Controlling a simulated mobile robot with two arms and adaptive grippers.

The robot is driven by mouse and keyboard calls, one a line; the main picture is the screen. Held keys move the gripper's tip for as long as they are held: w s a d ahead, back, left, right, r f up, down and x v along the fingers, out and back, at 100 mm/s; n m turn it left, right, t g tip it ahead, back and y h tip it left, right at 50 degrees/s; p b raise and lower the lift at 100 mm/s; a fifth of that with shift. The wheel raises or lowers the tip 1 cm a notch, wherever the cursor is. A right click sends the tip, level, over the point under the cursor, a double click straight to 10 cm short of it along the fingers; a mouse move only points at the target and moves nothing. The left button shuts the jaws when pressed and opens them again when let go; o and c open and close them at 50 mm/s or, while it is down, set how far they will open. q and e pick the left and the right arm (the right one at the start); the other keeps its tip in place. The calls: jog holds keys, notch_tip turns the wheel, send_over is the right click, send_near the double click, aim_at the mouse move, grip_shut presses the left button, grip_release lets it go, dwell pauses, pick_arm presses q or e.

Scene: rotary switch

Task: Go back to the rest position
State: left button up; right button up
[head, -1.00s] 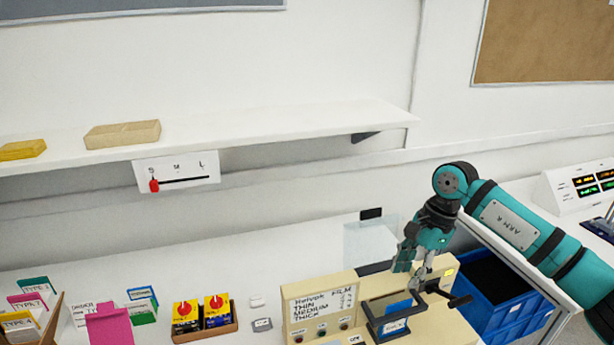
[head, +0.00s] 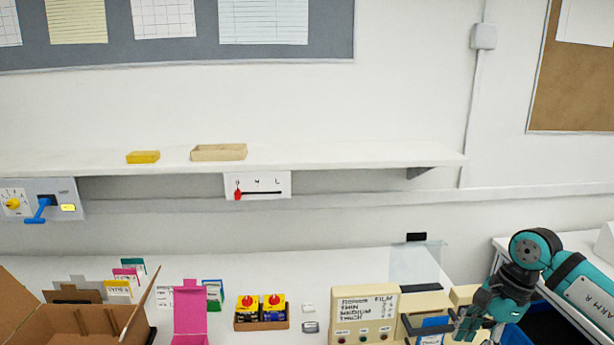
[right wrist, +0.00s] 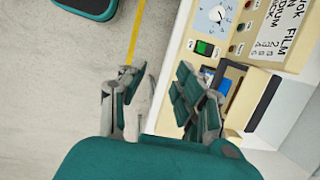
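My right gripper (head: 472,324) is at the lower right of the head view, over the right end of the beige film machine (head: 366,318). In the right wrist view, my right gripper (right wrist: 158,98) has its two fingers apart, with only floor and the machine's edge showing between them. The machine (right wrist: 172,105) is just beside the right finger, with a round white dial (right wrist: 212,22) and a green-lit switch (right wrist: 205,48). My left gripper is in no view.
A wall panel with a yellow knob (head: 13,204) and blue lever (head: 43,206) is at left. A long shelf (head: 330,158) runs above the bench.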

jog(key=a+m+t+y, duration=0.15)
jog(key=a+y, duration=0.65)
jog(key=a, duration=1.2)
jog(key=a+r+m+t+y, duration=0.6)
jog(key=r+m+t, duration=0.45)
jog(key=m, duration=0.65)
jog(key=w+d+f+m+t+h, duration=0.1)
jog(key=d+f+m+t+h, duration=0.2)
jog(key=d+m+h, duration=0.5)
jog(key=d+f+m+t+h, duration=0.2)
jog(key=f+m+t+h, duration=0.25)
jog(key=m, duration=0.75)
jog(key=s+d+f+m+g+h, duration=0.5)
jog(key=f+m+g, duration=0.15)
jog(key=f, duration=0.25)
jog(key=s+f+m+g, duration=0.4)
jog(key=s+f+g, duration=0.15)
jog(key=s, duration=0.45)
jog(key=s+f+m+g, duration=0.4)
jog(key=s+f, duration=0.3)
jog(key=s, duration=0.4)
notch_tip(320, 180, down, 27)
jog(key=s+g, duration=0.2)
jog(key=s, duration=0.1)
jog(key=s+d+f, duration=0.3)
jog(key=s+f, duration=1.2)
jog(key=shift+s+f+n+g, duration=0.25)
jog(key=shift+s+n+g, duration=0.05)
jog(key=shift+s+g, duration=0.1)
